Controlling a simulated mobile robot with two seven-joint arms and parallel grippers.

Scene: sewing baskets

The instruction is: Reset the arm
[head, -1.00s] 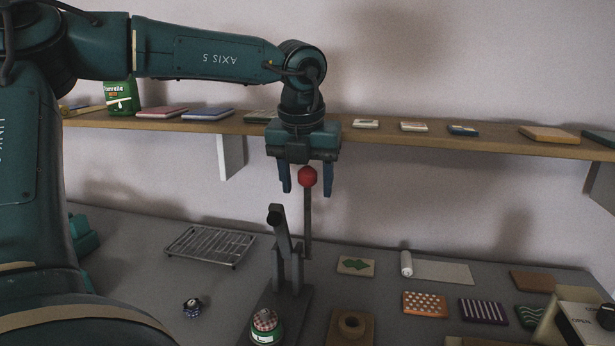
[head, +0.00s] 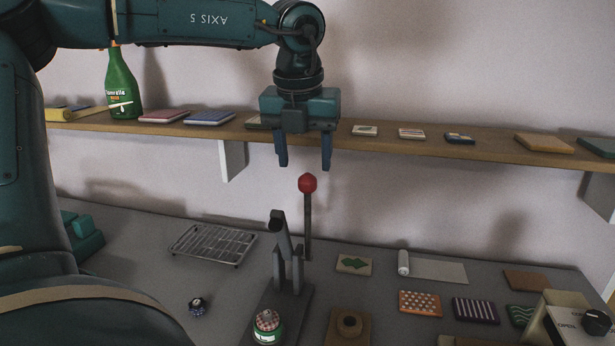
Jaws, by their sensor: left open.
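My left gripper (head: 304,163) hangs in the middle of the head view, fingers pointing down, open and empty. It is in front of the shelf, above the red knob (head: 308,183) of an upright lever, and clear of it. The lever's grey rod (head: 308,225) rises beside a dark press-like stand (head: 283,255) on the table. My left arm comes in from the left. My right gripper is not in view.
A wooden shelf (head: 400,143) runs along the wall with a green bottle (head: 122,85) and several flat packets. On the grey table are a wire rack (head: 213,244), a small jar (head: 267,325), patterned swatches (head: 420,303) and a box with a dial (head: 575,322).

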